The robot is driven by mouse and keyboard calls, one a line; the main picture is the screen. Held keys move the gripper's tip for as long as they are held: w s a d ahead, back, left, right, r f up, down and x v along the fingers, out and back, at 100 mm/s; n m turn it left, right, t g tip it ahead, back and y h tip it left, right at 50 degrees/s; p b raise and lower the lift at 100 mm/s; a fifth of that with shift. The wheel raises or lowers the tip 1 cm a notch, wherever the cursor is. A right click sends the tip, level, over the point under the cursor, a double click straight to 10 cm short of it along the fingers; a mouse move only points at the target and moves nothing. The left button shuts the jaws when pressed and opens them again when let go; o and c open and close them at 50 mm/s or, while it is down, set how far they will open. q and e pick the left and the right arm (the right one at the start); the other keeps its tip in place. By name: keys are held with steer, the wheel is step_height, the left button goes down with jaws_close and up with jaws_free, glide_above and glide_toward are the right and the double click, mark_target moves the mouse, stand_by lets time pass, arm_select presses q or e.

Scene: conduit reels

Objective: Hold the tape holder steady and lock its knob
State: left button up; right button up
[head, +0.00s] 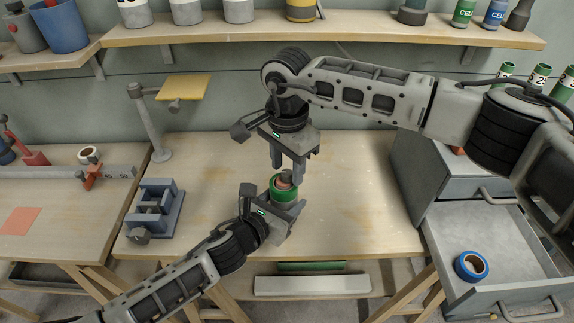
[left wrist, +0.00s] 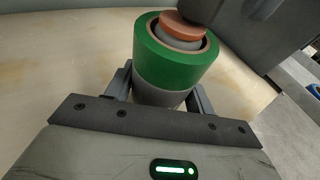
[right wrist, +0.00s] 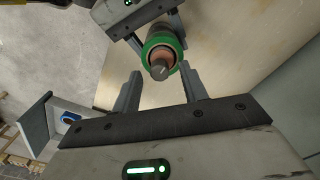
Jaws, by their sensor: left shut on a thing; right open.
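The tape holder (head: 283,203) stands upright on the middle table, a grey base with a green tape roll (head: 275,191) around it and an orange-brown knob (head: 284,182) on top. The knob shows at the top of the left wrist view (left wrist: 183,27) and facing the camera in the right wrist view (right wrist: 158,70). My left gripper (head: 284,209) is shut on the holder's grey base, below the green tape. My right gripper (head: 288,174) points down just above the knob. Its fingers (right wrist: 160,86) are open, one on each side of the knob; contact cannot be told.
A grey clamp-like block (head: 154,208) and a stand with a yellow plate (head: 184,87) are on the left. An open drawer (head: 500,270) with a blue tape roll (head: 471,265) is at the right. A shelf (head: 350,32) runs above. The tabletop around the holder is clear.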

steer(key=shift+f, duration=0.3)
jaws_close()
